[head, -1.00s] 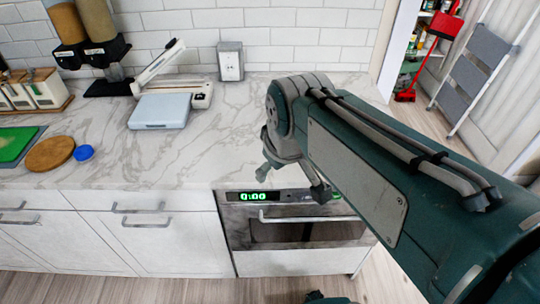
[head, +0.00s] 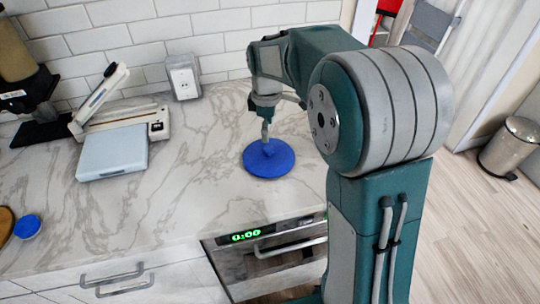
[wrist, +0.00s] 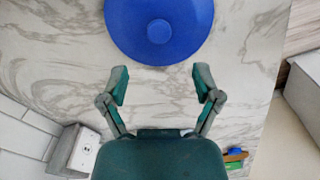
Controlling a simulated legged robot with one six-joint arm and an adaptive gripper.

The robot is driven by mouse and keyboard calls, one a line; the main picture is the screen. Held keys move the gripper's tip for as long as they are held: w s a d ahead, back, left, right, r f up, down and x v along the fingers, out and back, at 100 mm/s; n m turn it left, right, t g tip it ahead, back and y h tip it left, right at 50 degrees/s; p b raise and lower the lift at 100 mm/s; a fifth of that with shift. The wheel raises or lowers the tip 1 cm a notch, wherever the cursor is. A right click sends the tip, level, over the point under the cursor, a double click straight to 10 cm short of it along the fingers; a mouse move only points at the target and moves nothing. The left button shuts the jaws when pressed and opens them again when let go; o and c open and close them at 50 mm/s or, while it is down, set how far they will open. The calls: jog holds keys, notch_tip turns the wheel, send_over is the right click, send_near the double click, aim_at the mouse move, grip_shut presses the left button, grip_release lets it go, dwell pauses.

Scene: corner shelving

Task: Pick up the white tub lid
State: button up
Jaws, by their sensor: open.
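I see no white lid. A round blue lid (head: 283,163) with a small central knob lies flat on the marble counter, near its right end. It also fills the top middle of the wrist view (wrist: 190,22), partly cut off by the frame. My gripper (head: 266,138) points down over the lid in the head view, and its exact gap to the lid is hard to tell. In the wrist view my gripper (wrist: 160,80) has its fingers spread apart with nothing between them, and the lid lies just beyond the fingertips.
A pale blue box (head: 112,152) and a white slanted device (head: 150,118) stand to the left on the marble counter (head: 190,215). A socket box (head: 183,77) stands by the tiled wall. A small blue cap (head: 27,226) lies far left. The oven (head: 290,240) is below.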

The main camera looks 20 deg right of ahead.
aim_at(268, 148)
jog(key=f, duration=0.3)
jog(key=shift+a, duration=0.3)
jog(key=f, duration=0.2)
jog(key=d+f, duration=0.1)
jog(key=f, duration=0.2)
grip_shut()
